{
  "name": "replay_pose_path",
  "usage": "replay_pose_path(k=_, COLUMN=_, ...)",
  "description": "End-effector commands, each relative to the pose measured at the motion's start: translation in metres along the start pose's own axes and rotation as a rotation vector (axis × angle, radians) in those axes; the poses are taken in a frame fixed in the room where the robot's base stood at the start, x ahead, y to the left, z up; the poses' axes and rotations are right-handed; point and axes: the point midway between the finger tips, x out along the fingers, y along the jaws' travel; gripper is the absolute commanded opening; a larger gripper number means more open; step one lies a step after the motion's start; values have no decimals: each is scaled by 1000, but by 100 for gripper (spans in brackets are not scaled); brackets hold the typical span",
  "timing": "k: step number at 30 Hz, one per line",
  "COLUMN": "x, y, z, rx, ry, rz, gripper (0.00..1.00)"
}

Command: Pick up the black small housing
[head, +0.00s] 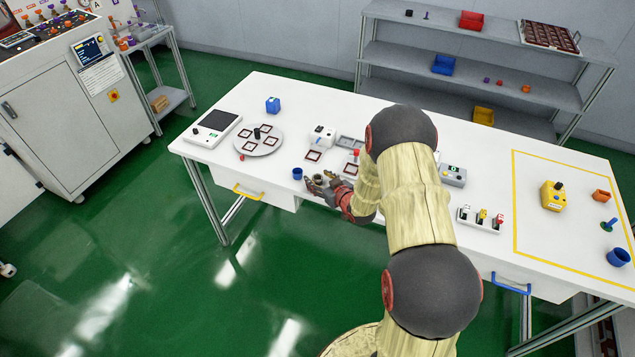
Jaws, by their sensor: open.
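My gripper (318,186) is open at the front edge of the white table, left of my arm. A small dark round housing (320,178) shows at its fingertips and looks like the black small housing. The fingers partly cover it, and I cannot tell whether they touch it. It appears to stand on the tabletop. A small blue cup (297,173) stands just left of the gripper.
A round plate (272,146) with dark-red square frames and a black knob lies left. A white device (322,136) and a red-topped piece (356,154) stand behind the gripper. My arm hides the table's middle. A yellow-outlined area (545,240) with several objects lies right.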

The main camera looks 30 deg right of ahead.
Motion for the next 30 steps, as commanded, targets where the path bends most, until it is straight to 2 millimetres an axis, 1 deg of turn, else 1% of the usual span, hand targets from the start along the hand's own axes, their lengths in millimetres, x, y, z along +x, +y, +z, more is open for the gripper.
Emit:
replay_pose_path(k=4, x=0, y=0, z=0, rx=0, ry=0, rz=0, gripper=49)
replay_pose_path(k=22, x=-1, y=0, z=0, rx=0, ry=0, rz=0, gripper=16)
replay_pose_path(k=30, x=-1, y=0, z=-1, rx=0, ry=0, rz=0, gripper=16)
